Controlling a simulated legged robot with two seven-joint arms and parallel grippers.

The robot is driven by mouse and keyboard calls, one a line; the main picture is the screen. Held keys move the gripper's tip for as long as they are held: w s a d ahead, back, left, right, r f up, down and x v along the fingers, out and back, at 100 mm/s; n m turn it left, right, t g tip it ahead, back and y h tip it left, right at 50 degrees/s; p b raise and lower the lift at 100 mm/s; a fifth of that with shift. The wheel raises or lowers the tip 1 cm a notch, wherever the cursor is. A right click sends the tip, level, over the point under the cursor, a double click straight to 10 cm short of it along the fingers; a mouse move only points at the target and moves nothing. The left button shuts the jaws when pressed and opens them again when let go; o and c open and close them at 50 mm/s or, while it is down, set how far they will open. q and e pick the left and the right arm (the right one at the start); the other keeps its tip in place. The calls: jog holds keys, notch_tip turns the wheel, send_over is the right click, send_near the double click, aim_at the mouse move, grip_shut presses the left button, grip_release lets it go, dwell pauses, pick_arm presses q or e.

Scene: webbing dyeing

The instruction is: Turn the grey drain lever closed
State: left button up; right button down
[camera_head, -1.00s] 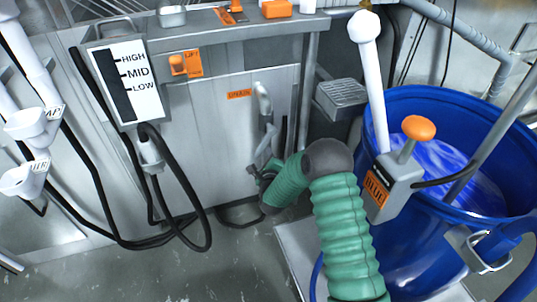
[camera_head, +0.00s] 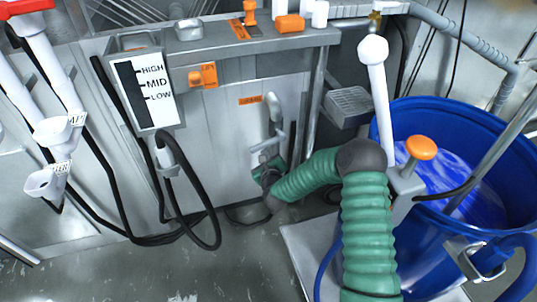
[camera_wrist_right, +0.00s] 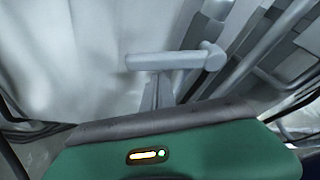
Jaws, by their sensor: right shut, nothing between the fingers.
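The grey drain lever (camera_head: 273,106) is on the metal tank front, just right of the orange drain label (camera_head: 250,100), with grey pipework below it. In the right wrist view a grey bar with a rounded end (camera_wrist_right: 165,60) lies ahead, across the picture; it looks like part of the drain fitting. My right gripper (camera_head: 268,165) is low in front of the tank, below the lever and close to the pipework. It is shut and empty. Whether its fingers touch the fitting I cannot tell. My left gripper is not in view.
A blue barrel (camera_head: 400,115) of blue liquid stands at right, with an orange-knobbed grey box (camera_head: 407,183) at its rim. A grey mesh tray (camera_head: 349,104) is right of the drain. A black hose (camera_head: 212,225) hangs at left below the level gauge (camera_head: 147,92).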

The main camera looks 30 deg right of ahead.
jog(key=shift+w+a+r+p, duration=0.1)
jog(key=shift+a+r+p, duration=0.1)
jog(key=shift+r+p, duration=0.3)
jog(key=shift+a+r+p, duration=0.2)
jog(key=shift+r+p, duration=0.1)
jog(key=shift+r, duration=0.35)
jog(key=shift+w+r, duration=0.1)
